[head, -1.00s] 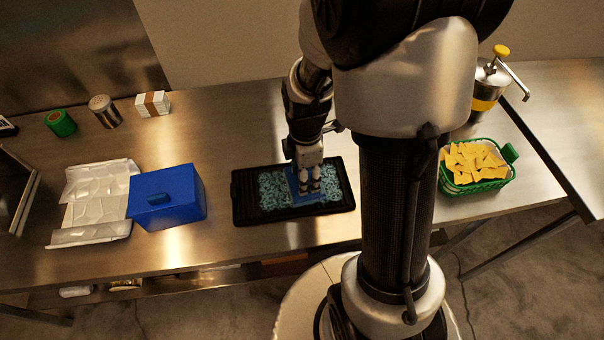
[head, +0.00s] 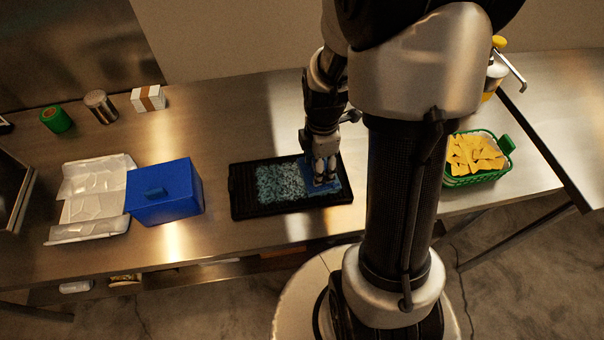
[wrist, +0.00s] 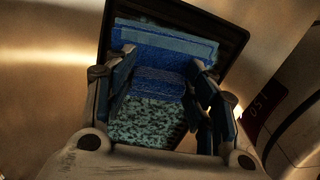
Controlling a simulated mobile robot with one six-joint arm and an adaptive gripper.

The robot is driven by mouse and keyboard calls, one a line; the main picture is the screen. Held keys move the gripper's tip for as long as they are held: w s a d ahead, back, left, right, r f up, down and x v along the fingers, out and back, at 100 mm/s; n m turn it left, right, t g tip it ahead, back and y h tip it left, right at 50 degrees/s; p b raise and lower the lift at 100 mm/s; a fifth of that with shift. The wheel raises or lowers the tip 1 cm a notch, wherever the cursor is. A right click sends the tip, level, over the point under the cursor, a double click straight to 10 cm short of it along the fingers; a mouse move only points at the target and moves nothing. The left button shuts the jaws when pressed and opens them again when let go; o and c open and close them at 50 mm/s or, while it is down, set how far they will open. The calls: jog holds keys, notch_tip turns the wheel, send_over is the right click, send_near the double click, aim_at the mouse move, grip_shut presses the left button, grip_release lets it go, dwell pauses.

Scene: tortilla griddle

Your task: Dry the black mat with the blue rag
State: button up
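The black mat (head: 242,192) lies flat on the steel table, with a raised dark rim. Its inner area shows a speckled teal wet patch (head: 276,183) over the left and middle. The blue rag (head: 333,187) lies on the right end of the mat, beneath my gripper (head: 324,181). In the wrist view the rag (wrist: 163,42) spans most of the mat's width, and its raised part sits between the two fingers of my gripper (wrist: 164,72). The speckled patch (wrist: 148,121) shows just beside it. The rag's contact with the mat is hidden.
A blue box (head: 165,190) and a crumpled white tray (head: 92,200) stand left of the mat. A green basket of chips (head: 478,160) and a pump dispenser (head: 495,70) are at the right. A green can (head: 56,120), a metal shaker (head: 101,106) and a white box (head: 148,99) stand behind.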

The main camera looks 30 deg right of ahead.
jog(key=shift+r+p, duration=0.35)
jog(key=shift+r, duration=0.05)
dwell(0.4)
jog(key=shift+c, duration=0.4)
jog(key=c, duration=0.6)
jog(key=shift+w+a, duration=0.2)
jog(key=shift+a, duration=0.65)
jog(key=shift+w+a, duration=0.2)
jog(key=shift+a, duration=0.6)
jog(key=shift+w+a, duration=0.2)
jog(key=shift+a, duration=0.65)
jog(key=shift+c, duration=0.4)
jog(key=shift+w+a, duration=0.2)
jog(key=shift+a, duration=0.6)
jog(key=shift+w+a, duration=0.25)
jog(key=shift+a, duration=0.55)
jog(key=shift+w+a, duration=0.2)
jog(key=shift+a, duration=0.6)
